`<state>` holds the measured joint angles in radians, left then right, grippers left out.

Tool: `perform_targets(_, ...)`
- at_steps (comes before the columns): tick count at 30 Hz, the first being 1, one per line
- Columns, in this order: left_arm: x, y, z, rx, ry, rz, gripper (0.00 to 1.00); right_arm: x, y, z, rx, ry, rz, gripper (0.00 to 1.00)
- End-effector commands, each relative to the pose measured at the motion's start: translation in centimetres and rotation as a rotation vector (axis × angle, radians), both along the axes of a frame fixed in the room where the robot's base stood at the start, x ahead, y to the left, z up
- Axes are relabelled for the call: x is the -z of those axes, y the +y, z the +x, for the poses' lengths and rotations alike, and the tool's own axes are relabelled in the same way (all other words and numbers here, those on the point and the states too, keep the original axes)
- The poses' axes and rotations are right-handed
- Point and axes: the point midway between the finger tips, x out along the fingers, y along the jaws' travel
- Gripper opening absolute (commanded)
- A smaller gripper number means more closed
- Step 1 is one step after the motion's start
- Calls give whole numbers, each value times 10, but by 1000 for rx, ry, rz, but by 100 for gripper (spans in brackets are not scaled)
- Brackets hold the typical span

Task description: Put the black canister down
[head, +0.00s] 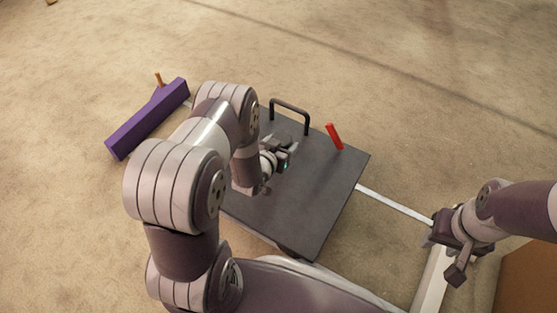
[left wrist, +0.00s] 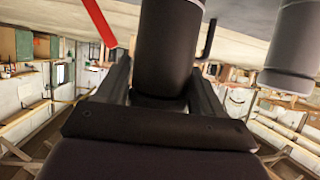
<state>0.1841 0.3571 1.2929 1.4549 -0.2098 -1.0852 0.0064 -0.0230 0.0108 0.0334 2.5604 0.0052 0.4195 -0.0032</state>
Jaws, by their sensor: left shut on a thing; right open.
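The black canister (left wrist: 165,50) is a dark cylinder with a pale band, standing between the two fingers of my left gripper (left wrist: 163,95) in the left wrist view. The fingers are shut on its sides. In the head view my left gripper (head: 284,156) is over the dark grey tabletop (head: 320,190); the canister is hard to make out there against the gripper and tabletop. I cannot tell whether its base touches the top. My right gripper (head: 452,250) is open and empty, off to the right of the table.
A red lath (head: 334,136) and a black handle (head: 290,112) are at the table's far side. A grey cylinder (left wrist: 292,45) shows beside the canister in the left wrist view. A purple beam (head: 147,120) lies to the left. The tabletop's right part is clear.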

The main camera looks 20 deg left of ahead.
Motion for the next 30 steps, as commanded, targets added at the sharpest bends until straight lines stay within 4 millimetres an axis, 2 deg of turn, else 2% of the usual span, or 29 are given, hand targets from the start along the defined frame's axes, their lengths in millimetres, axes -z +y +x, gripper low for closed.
perform_targets(2,6,4,-1,0,-2,0,28,7,0,0,0,-1,0,43)
perform_targets(8,45,3,-1,1,-1,0,28,40,0,0,0,0,0,43)
perform_targets(13,40,3,-1,1,-2,0,28,35,0,0,0,-1,0,43)
perform_targets(19,45,3,-1,1,-1,0,28,38,0,0,0,-1,0,43)
perform_targets(20,44,3,-1,1,0,0,77,37,0,0,0,-1,0,43)
perform_targets(21,44,3,-1,1,0,0,90,37,0,0,0,-1,0,43)
perform_targets(22,44,3,-1,1,0,0,93,37,0,0,0,-1,0,43)
perform_targets(30,42,3,-1,1,-1,0,93,36,0,0,0,-1,0,43)
